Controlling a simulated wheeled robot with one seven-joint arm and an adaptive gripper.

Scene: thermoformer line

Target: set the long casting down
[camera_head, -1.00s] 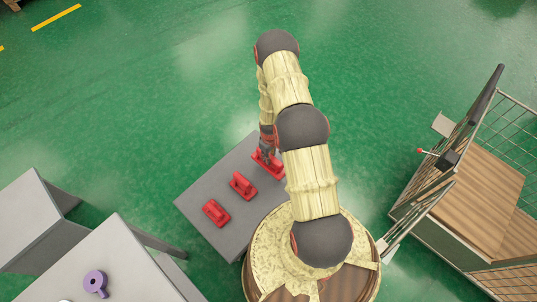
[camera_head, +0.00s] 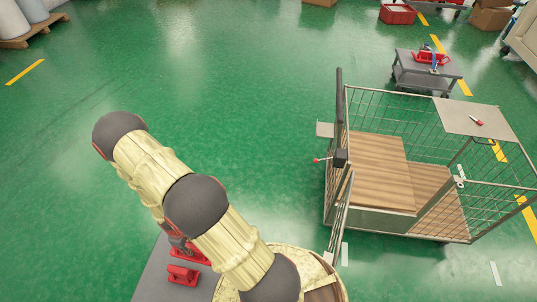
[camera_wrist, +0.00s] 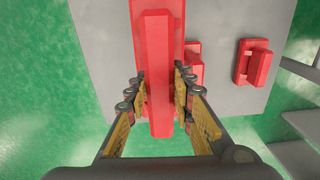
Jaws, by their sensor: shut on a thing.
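The long red casting (camera_wrist: 158,60) lies lengthwise between the fingers of my gripper (camera_wrist: 159,88) in the wrist view, with its raised bar toward the camera. My gripper is shut on it. The grey table top (camera_wrist: 100,45) is below. I cannot tell whether the casting touches it. In the head view my gripper (camera_head: 178,241) is mostly hidden by my arm, and the held casting (camera_head: 193,257) shows just below it, over the grey table (camera_head: 152,272).
Two shorter red castings stand to the right in the wrist view, a near one (camera_wrist: 193,66) and a farther one (camera_wrist: 255,64). A wire-sided cart (camera_head: 400,215) stands right of my arm. A small grey trolley (camera_head: 425,75) stands farther back.

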